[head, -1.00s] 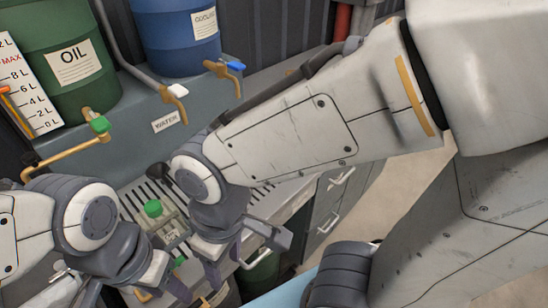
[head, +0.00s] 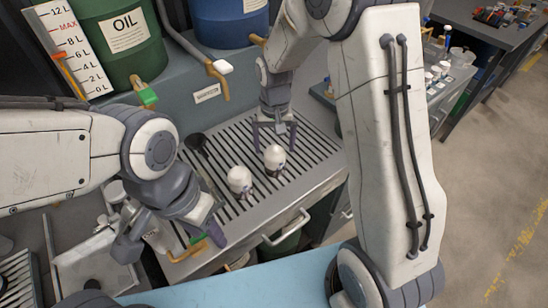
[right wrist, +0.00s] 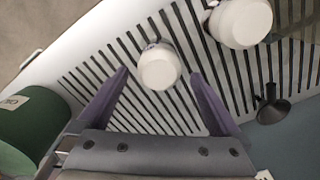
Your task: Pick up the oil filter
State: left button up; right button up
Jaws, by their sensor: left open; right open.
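Two white, round-topped oil filters stand upright on the slotted grate. The right one (head: 274,158) is just below and in front of my right gripper (head: 272,127); the other (head: 240,181) is a little to its left. In the right wrist view the open fingers of my right gripper (right wrist: 158,74) point towards one filter (right wrist: 158,67), which appears between them, ungripped. The second filter (right wrist: 240,22) is beyond the right finger. My left gripper (head: 168,240) is open, low at the left, away from both filters.
A dark funnel (head: 195,142) lies left of the filters, on the grate (head: 312,150). Green oil drum (head: 120,45) and blue drum (head: 232,20) stand behind, with taps overhanging. Drawers with handles (head: 286,228) are below the grate's front edge. A side bench (head: 452,80) is at right.

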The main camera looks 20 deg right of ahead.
jog(key=shift+f+p, duration=0.7)
jog(key=shift+f, duration=2.85)
grip_shut()
jog(key=shift+r, duration=0.1)
